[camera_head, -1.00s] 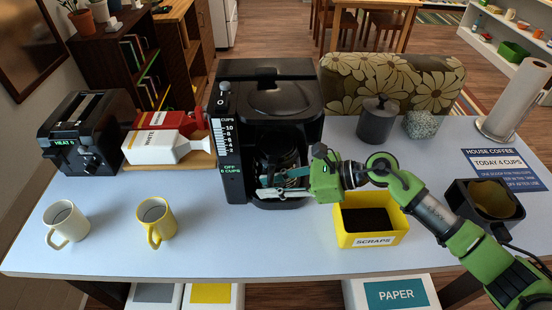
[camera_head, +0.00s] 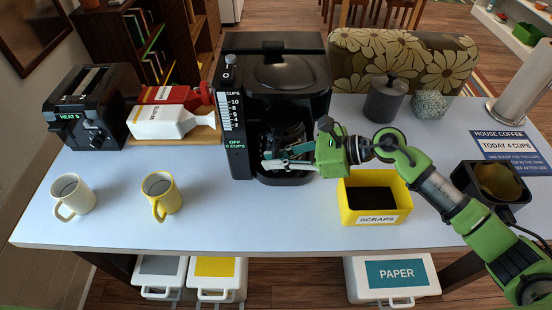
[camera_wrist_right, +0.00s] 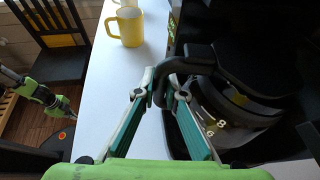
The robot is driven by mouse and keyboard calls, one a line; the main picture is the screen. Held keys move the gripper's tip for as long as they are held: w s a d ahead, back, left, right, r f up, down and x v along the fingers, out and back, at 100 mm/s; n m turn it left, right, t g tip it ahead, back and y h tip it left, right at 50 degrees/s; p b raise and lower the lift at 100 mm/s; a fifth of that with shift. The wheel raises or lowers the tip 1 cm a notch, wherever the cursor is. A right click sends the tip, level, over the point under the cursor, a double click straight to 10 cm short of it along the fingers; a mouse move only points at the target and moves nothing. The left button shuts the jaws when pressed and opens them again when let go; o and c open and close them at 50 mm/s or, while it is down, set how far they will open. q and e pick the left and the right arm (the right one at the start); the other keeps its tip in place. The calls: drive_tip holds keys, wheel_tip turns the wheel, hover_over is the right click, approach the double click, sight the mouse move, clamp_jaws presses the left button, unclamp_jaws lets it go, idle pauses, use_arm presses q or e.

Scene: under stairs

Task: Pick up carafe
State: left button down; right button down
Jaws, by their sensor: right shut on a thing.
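The carafe (camera_head: 285,128) is dark glass and sits inside the black coffee maker (camera_head: 285,75). It is partly hidden by shadow and by my gripper. In the right wrist view the carafe (camera_wrist_right: 240,118) shows number marks, a black lid and a black handle (camera_wrist_right: 192,62). My right gripper (camera_head: 272,163) reaches into the coffee maker from the right. In the wrist view its fingertips (camera_wrist_right: 164,84) are closed on the carafe's handle. My left gripper (camera_wrist_right: 62,108) shows small at the left of the wrist view, away from the table; its jaws are too small to read.
A yellow mug (camera_head: 161,195) and a cream mug (camera_head: 72,197) stand front left. A toaster (camera_head: 85,105) and a white carton (camera_head: 165,122) are left of the coffee maker. The table's front middle is clear.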

sight(275, 149)
drive_tip(key=shift+r+b, duration=0.75)
drive_tip(key=shift+r, duration=0.75)
drive_tip(key=s+b, duration=0.5)
drive_tip(key=s, duration=1.3)
drive_tip(key=shift+r, duration=0.2)
drive_tip(key=shift+w, duration=0.1)
drive_tip(key=shift+w+b, duration=0.5)
drive_tip(key=shift+w, duration=0.35)
